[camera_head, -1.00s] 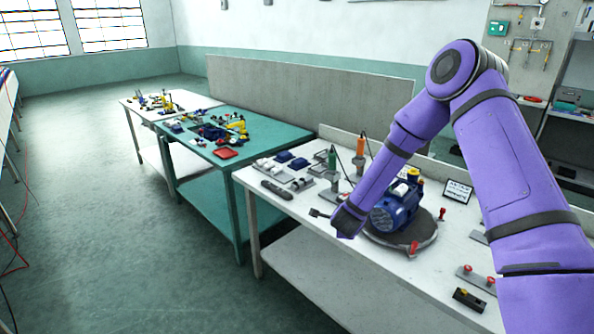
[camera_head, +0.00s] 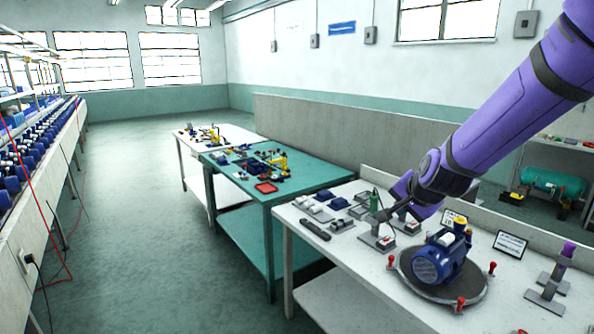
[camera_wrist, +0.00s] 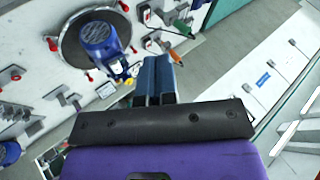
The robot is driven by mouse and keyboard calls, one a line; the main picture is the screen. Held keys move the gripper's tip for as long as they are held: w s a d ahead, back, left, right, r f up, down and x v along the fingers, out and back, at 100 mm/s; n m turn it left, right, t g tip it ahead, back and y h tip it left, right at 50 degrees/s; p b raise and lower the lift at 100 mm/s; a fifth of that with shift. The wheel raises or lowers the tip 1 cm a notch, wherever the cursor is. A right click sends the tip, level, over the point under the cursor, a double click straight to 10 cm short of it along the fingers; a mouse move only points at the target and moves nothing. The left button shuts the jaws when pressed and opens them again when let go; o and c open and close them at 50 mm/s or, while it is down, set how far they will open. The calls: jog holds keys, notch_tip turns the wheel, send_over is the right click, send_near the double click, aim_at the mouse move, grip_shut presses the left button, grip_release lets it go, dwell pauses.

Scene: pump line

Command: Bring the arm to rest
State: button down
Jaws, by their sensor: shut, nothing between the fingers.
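My purple arm comes in from the upper right of the head view and bends down over the near white bench (camera_head: 350,280). My gripper (camera_head: 388,214) is a small dark shape at its end, above the bench beside the tool stands. In the wrist view my gripper (camera_wrist: 153,78) shows its two fingers side by side, shut and empty. A blue pump motor (camera_head: 435,262) sits on a round dark turntable (camera_head: 412,288) with red knobs around its rim. The motor also shows in the wrist view (camera_wrist: 97,40), apart from the fingers.
A green-handled tool (camera_head: 374,201) stands in a holder close to my gripper. An orange-handled tool (camera_wrist: 175,56) shows near the fingertips. A small sign (camera_head: 510,244) stands behind the motor. A teal table (camera_head: 315,176) is further back, and the floor at left is open.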

jog(key=s+d+r+n+g, duration=0.1)
jog(key=s+d+r+n, duration=0.2)
jog(key=s, duration=1.2)
jog(key=s+d+r+n+g+h, duration=0.1)
jog(key=s+r+n, duration=0.5)
jog(key=s, duration=1)
notch_tip(320, 180, up, 3)
jog(key=shift+s+d+r+g, duration=0.1)
jog(key=shift+s+d+g, duration=0.1)
jog(key=shift+d+g, duration=0.6)
jog(key=shift+d, duration=0.2)
